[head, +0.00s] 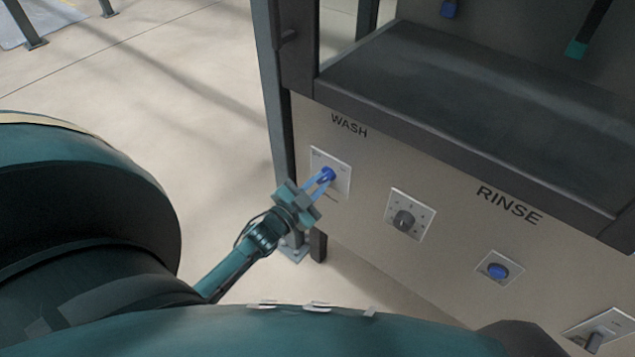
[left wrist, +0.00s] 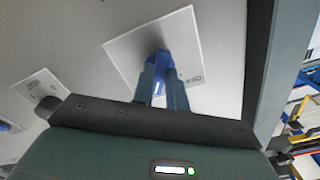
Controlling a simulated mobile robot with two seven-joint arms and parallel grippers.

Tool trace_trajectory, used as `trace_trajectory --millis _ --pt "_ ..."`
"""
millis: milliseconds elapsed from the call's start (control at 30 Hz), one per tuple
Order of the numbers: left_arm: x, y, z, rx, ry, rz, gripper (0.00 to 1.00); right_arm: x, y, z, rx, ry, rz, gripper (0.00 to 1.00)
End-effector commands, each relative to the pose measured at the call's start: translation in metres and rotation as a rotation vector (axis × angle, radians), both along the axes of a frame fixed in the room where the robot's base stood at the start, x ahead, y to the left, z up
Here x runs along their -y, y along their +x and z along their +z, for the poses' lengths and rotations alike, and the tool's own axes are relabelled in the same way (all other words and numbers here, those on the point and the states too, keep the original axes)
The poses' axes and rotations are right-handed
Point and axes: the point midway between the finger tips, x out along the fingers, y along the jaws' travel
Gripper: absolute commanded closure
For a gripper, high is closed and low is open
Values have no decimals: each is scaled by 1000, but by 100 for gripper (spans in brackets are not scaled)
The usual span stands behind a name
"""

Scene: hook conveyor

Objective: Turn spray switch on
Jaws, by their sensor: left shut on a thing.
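The spray switch is a blue knob (head: 328,174) on a white square plate (head: 342,187) under the word WASH on the panel. My left gripper (head: 319,187) has its fingers on the blue knob and is shut on it. In the left wrist view the blue knob (left wrist: 159,62) shows between the two fingers (left wrist: 160,88), in front of the white plate (left wrist: 184,37). The fingers hide part of the knob, and I cannot read its setting. My right gripper is not in view.
Right of the switch are a dark dial (head: 404,220) on a plate, a blue button (head: 498,271) below RINSE, and another switch plate (head: 603,334). A dark ledge (head: 480,110) juts out above the panel. A dark post (head: 272,90) stands at its left edge. Open floor (head: 170,110) lies left.

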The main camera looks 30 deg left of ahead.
Motion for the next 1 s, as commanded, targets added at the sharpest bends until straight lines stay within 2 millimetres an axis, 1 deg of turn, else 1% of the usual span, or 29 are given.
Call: trace_trajectory --millis 200,400,933,967,1000 --pt "0 0 1 12 119 -1 100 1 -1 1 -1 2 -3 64" --pt "0 0 1 17 179 -1 100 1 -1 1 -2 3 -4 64" --pt "0 1 1 19 205 -1 100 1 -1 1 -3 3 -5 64" --pt "0 1 1 19 205 -1 85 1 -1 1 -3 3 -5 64" --pt "0 1 1 19 205 -1 81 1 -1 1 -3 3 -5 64"
